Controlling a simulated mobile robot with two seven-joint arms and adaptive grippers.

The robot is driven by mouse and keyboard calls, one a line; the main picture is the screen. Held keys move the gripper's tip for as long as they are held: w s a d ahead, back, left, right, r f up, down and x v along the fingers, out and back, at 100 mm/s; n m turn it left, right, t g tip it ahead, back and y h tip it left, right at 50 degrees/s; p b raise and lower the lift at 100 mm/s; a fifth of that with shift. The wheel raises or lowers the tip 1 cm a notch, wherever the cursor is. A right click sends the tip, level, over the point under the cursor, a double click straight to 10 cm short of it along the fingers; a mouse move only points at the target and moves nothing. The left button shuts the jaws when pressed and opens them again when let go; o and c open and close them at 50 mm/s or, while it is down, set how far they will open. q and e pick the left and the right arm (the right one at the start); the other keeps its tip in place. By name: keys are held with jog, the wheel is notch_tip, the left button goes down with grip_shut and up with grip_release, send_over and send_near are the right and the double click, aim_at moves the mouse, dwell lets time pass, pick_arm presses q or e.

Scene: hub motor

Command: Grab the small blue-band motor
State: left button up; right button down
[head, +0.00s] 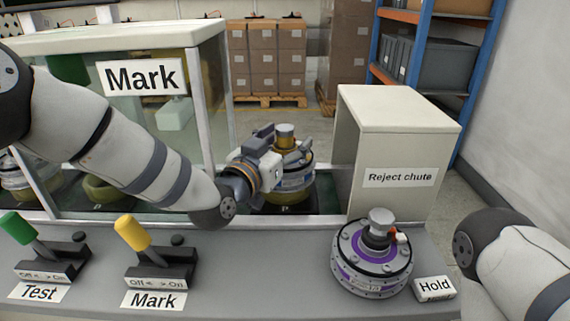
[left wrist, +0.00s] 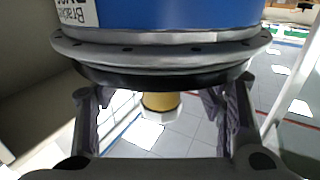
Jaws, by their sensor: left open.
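A motor with a brass-yellow shaft (head: 285,131) and a silver body (head: 296,184) sits on the line behind the counter, left of the reject chute. In the left wrist view its blue band (left wrist: 165,15) and grey flange (left wrist: 165,52) fill the top. My left gripper (head: 281,150) is open at the motor's top, partly covering it in the head view. In the left wrist view the shaft (left wrist: 160,103) lies between the open fingers, with gaps on both sides. My right gripper is out of frame; only my right arm shows at the lower right.
A purple-band motor (head: 371,262) stands on the counter by the Hold label (head: 434,288). The reject chute (head: 398,160) rises at the right. Test lever (head: 45,252) and Mark lever (head: 155,255) stand front left. The glass Mark enclosure (head: 150,110) is behind my left arm.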

pick_arm(q)
jog(key=shift+r, duration=0.1)
grip_shut()
jog(key=shift+w+r, duration=0.1)
jog(key=shift+r, duration=0.1)
jog(key=shift+r, duration=0.1)
